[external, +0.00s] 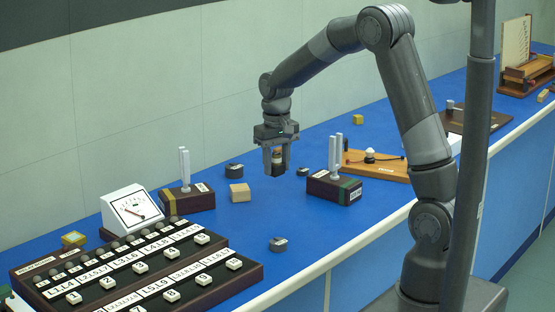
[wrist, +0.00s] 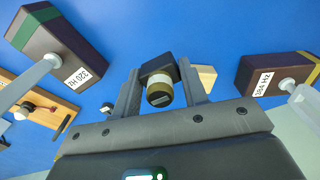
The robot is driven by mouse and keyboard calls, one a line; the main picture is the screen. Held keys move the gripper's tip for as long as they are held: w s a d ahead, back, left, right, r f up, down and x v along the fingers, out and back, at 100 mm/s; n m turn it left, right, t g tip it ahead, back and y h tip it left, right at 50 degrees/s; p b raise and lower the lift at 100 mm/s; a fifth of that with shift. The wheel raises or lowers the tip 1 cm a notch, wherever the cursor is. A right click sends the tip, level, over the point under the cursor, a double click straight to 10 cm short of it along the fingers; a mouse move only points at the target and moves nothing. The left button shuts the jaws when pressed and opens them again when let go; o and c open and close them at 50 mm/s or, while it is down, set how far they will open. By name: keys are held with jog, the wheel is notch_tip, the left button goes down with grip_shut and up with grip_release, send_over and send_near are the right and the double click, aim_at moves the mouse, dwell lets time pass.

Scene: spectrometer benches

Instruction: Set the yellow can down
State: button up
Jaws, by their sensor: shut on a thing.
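A small can (external: 277,155) with a pale end and an olive-yellow band is between the fingers of my gripper (external: 277,158). In the wrist view the can (wrist: 160,94) sits between the two fingers of my gripper (wrist: 160,98), which is shut on it. A dark block-like piece (wrist: 157,66) shows just beyond the can; whether they touch, I cannot tell. My gripper points down over the blue bench (external: 330,230), between two tuning forks on boxes. The can's far end is hidden.
The fork boxes stand left (external: 188,198) and right (external: 333,187) of my gripper. A wooden block (external: 240,192) and small dark pieces (external: 234,169) (external: 303,171) lie nearby. A dial meter (external: 133,211) and button panel (external: 140,270) fill the front left. The bench right of the panel is mostly clear.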

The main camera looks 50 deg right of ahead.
jog(key=s+d+r, duration=0.2)
jog(key=s+d, duration=0.3)
jog(key=s, duration=0.1)
send_over(265, 214)
jog(key=shift+n, duration=0.3)
notch_tip(265, 214, down, 7)
jog(key=shift+d+r, duration=0.1)
jog(key=shift+f, duration=1.95)
jog(key=shift+f, duration=0.1)
jog(key=o, duration=1)
jog(key=shift+c, duration=0.2)
